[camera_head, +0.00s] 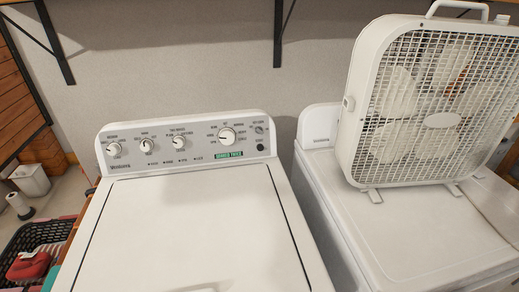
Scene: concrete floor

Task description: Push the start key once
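A white top-loading washer (187,225) stands in the middle of the head view with its lid closed. Its grey control panel (187,144) runs along the back edge and carries several round dials and a green label. A small round black button (260,147) sits at the panel's right end, under tiny lettering that I cannot read for certain; it looks like the start key. Nothing covers the panel. My gripper is not in view.
A second white appliance (425,235) stands to the right across a narrow gap, with a white box fan (440,121) on top. A black basket (35,240) with items and a white bin (30,179) are at the left. Shelf brackets (54,42) hang above. Space over the washer lid is clear.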

